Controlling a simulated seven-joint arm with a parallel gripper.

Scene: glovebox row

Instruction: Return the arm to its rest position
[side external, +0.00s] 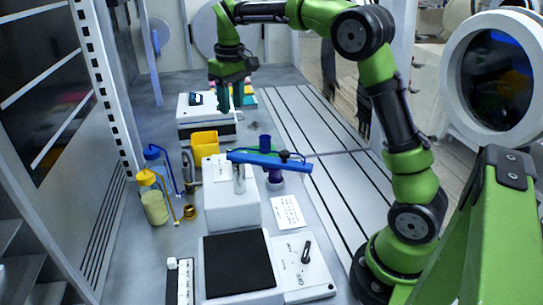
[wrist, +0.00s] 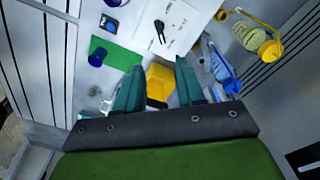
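My green arm (side external: 395,110) arches in from the right in the side external view. Its gripper (side external: 230,105) hangs fingers down at the back of the bench, in front of or over a white device (side external: 195,112); the gap to it is hard to judge. In the wrist view my gripper (wrist: 160,66) has its two teal fingers apart. A yellow bin (wrist: 160,84) shows between them, but it stands on the bench in the side external view (side external: 204,147), clear of the fingers. I see nothing held.
A yellow-capped bottle (side external: 153,200) and a blue-capped bottle (side external: 157,165) stand along the left. A blue bar (side external: 270,160) crosses above a white block (side external: 230,208) at the centre. A black pad (side external: 238,263) lies in front. The slotted strip (side external: 320,130) on the right is mostly clear.

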